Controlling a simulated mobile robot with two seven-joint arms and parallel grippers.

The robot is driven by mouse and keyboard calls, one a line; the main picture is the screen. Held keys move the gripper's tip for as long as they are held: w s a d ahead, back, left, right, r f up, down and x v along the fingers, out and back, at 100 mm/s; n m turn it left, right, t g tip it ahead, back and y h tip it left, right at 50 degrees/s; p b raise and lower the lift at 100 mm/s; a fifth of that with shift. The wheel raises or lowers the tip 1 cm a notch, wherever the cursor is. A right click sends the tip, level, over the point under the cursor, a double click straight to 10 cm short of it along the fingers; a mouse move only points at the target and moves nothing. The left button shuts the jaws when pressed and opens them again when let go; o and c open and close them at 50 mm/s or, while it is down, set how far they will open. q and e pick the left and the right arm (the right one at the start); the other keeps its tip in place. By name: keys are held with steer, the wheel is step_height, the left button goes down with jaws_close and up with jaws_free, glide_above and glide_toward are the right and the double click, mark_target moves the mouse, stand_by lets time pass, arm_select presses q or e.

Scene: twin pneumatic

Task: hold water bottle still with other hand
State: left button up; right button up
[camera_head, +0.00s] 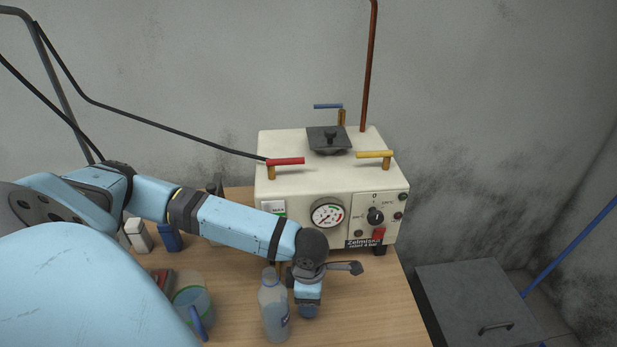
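A clear plastic water bottle (274,312) with a blue-toned label stands upright on the wooden table near the front edge of the head view. My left arm reaches in from the left, and its gripper (308,300) points down just right of the bottle, very close to it. Whether it touches the bottle is unclear. The wrist hides the fingers, so their opening does not show. My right gripper is not in view.
A cream steriliser machine (290,228) with a gauge, dial and coloured levers stands behind the bottle. A glass mug (192,302) with a blue handle stands left of it. Small white (138,236) and blue (170,238) containers sit farther left. The table's right side is clear.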

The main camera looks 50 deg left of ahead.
arm_select(q)
step_height(320, 180, down, 4)
steer(key=shift+s+d+f, duration=0.1)
steer(key=shift+s+d, duration=0.05)
steer(key=c, duration=1)
step_height(320, 180, up, 20)
steer(key=p, duration=0.1)
stand_by(0.5)
